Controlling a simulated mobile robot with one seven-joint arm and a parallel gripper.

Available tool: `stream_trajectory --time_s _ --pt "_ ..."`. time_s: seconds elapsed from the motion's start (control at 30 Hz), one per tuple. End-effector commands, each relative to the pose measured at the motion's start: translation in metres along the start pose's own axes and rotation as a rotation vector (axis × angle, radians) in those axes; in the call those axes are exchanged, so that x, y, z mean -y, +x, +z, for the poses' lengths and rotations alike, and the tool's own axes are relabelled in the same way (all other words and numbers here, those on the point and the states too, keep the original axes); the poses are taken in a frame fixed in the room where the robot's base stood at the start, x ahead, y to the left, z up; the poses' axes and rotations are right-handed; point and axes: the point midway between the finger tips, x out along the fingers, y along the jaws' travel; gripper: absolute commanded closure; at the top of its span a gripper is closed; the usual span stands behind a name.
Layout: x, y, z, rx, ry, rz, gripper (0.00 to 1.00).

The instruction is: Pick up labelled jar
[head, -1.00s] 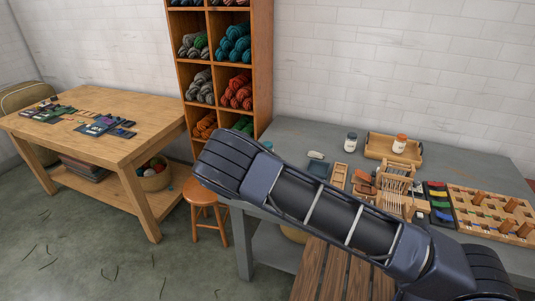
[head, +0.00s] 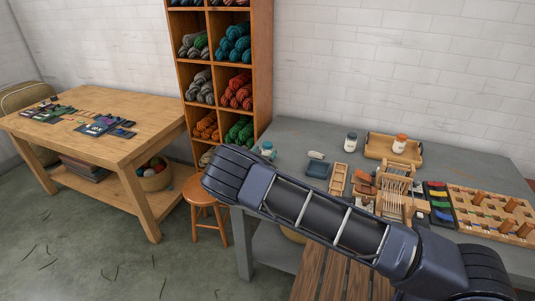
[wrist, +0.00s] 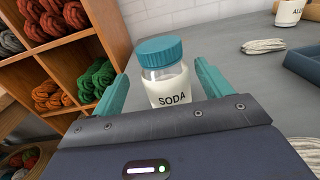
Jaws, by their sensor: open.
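A clear jar with a teal lid and a label reading SODA (wrist: 168,85) stands upright in the wrist view, white inside. In the head view the jar (head: 267,150) is at the left end of the grey table, just beyond my arm. My gripper (wrist: 161,68) is open, with one teal finger on each side of the jar. Whether either finger touches it I cannot tell. The jar's base is hidden behind the gripper body. In the head view the fingers are hidden behind my arm.
A dark-lidded jar (head: 350,142) and an orange-lidded jar (head: 399,143) in a wooden tray (head: 376,152) stand farther right. A blue tray (head: 318,170), a pale skein (head: 316,155) and a small loom (head: 395,185) share the table. A wool shelf (head: 262,80) rises at left.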

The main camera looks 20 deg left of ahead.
Motion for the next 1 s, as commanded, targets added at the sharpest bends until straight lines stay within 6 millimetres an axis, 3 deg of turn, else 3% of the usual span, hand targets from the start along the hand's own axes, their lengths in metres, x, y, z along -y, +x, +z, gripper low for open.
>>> stream_trajectory --time_s 0.3,0.53,0.8,1.0 --pt "0.006 0.040 -0.003 0.000 0.000 -0.002 0.23" --pt "0.005 0.041 -0.003 0.000 0.000 -0.001 0.23" --pt "0.005 0.041 -0.003 0.000 0.000 -0.001 0.74" --pt "0.005 0.041 -0.002 0.000 0.000 -0.001 0.77"
